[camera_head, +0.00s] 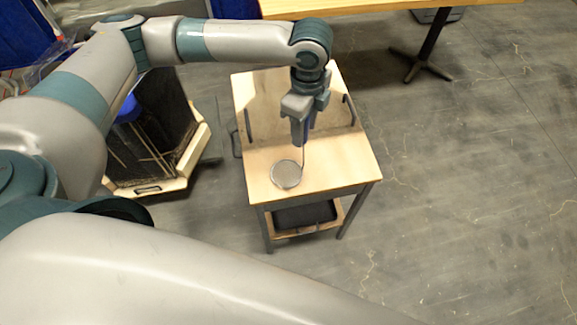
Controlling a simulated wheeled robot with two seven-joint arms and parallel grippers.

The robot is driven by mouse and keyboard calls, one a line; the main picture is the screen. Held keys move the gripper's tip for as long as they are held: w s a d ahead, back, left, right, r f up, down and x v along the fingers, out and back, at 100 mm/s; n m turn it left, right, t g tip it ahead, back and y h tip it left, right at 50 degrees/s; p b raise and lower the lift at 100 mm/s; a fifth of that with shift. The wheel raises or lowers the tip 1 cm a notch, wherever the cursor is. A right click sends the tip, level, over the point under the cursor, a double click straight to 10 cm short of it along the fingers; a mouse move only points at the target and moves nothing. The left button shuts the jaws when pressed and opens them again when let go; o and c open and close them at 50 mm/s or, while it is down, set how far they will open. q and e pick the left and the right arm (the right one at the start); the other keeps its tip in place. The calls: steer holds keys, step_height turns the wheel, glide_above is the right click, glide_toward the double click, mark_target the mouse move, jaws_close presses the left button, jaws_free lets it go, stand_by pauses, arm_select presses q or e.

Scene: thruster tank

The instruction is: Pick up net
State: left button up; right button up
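The net (286,174) shows as a small round grey disc with a dark rim over the front part of a small wooden-topped table (335,165). Its thin handle rises from the right of the disc to the fingers of my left gripper (301,138). My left gripper points straight down over the table, right at the upper end of the handle. The fingers look close together, but their gap is hidden from this angle. I cannot tell if the net's disc touches the tabletop. My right gripper is out of view.
A dark open-topped tank (150,135) with a pale wooden base stands left of the small table. A larger wooden table (370,5) is at the top edge. A dark box (304,214) sits on the small table's lower shelf. The floor at right is clear.

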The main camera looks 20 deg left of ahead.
arm_select(q)
steer(key=shift+f, duration=1.05)
jaws_close()
